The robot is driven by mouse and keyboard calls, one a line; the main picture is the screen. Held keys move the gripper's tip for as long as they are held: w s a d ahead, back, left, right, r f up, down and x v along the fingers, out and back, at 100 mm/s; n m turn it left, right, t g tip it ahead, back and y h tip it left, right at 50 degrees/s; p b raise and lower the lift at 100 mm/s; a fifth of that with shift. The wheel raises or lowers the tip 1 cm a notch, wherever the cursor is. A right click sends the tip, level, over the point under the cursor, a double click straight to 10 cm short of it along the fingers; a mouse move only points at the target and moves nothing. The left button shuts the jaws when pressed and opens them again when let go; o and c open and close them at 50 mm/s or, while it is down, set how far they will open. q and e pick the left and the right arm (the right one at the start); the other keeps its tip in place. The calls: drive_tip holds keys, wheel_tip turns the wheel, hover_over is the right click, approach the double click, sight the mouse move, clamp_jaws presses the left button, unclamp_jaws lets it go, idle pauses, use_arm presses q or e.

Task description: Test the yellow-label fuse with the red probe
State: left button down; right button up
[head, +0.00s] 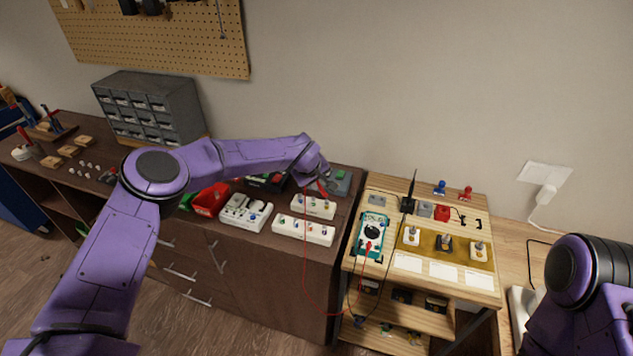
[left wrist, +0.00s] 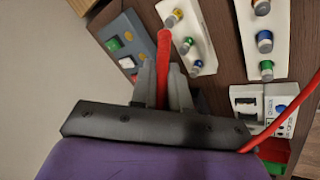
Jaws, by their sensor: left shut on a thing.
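My left gripper (head: 322,184) is over the right end of the dark cabinet top, shut on the red probe (left wrist: 163,65). In the left wrist view my left gripper's fingers (left wrist: 163,88) grip the probe's body, and its far end points toward a white fuse rack (left wrist: 188,35). A yellow-banded piece, probably the yellow-label fuse (left wrist: 174,18), sits at that rack's far end, beside the probe's far end. I cannot tell whether they touch. A second white rack (left wrist: 254,30) holds several colour-banded pieces. The teal multimeter (head: 370,238) lies on the wooden bench. My right gripper is out of view.
A grey box with green and red parts (left wrist: 125,45) lies beside the rack. A thin red lead (head: 304,270) hangs down past the cabinet front. A black upright probe (head: 409,195) stands on the bench. Red bins (head: 210,200) and a white holder (head: 246,211) sit left of the racks.

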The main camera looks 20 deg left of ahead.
use_arm(q)
drive_tip(key=shift+f+b, duration=0.55)
drive_tip(key=shift+f, duration=0.05)
idle(2.6)
wheel_tip(320, 180, up, 2)
drive_tip(key=shift+r+p, duration=0.2)
drive_tip(key=shift+p, duration=0.65)
drive_tip(key=shift+r, duration=1.85)
